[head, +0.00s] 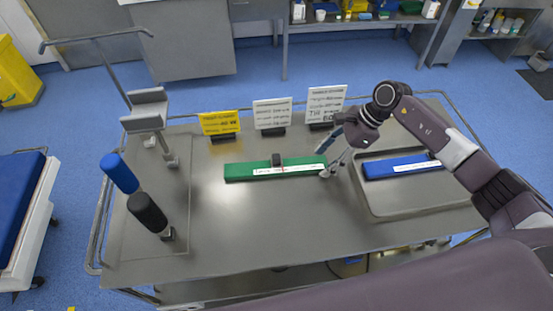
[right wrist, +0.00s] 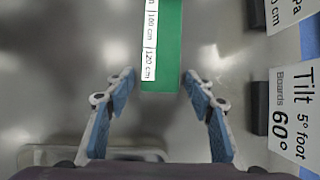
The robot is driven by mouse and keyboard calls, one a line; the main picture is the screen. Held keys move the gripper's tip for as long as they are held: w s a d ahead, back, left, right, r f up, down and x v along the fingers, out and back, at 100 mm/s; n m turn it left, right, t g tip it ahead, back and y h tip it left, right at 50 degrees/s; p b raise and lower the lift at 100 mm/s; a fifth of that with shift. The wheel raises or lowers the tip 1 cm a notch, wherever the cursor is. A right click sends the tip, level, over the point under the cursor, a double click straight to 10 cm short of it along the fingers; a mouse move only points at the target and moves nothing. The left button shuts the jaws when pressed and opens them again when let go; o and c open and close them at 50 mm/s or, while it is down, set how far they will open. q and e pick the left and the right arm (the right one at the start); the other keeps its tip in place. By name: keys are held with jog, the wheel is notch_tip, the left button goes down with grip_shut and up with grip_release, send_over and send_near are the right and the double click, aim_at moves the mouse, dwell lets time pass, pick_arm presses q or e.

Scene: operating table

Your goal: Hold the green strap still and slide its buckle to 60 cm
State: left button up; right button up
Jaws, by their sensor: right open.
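The green strap (head: 240,172) lies flat on the metal table, with a white scale strip along it. Its dark buckle (head: 277,159) sits near the middle of its length. My right gripper (head: 329,158) is at the strap's right end. In the right wrist view the open right gripper (right wrist: 158,82) has one finger on each side of the strap's end (right wrist: 165,50), where "100 cm" and "120 cm" are printed. I see a gap on both sides; the height above the table is unclear. The buckle is outside the wrist view. My left gripper is not in view.
A grey tray (head: 375,203) with a blue strap (head: 388,166) is on the right. A yellow sign (head: 220,122) and two white signs (head: 272,112) stand behind the green strap. Blue and black padded posts (head: 148,212) stand at left. The table front is clear.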

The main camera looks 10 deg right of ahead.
jog(key=c, duration=1)
jog(key=shift+r, duration=0.15)
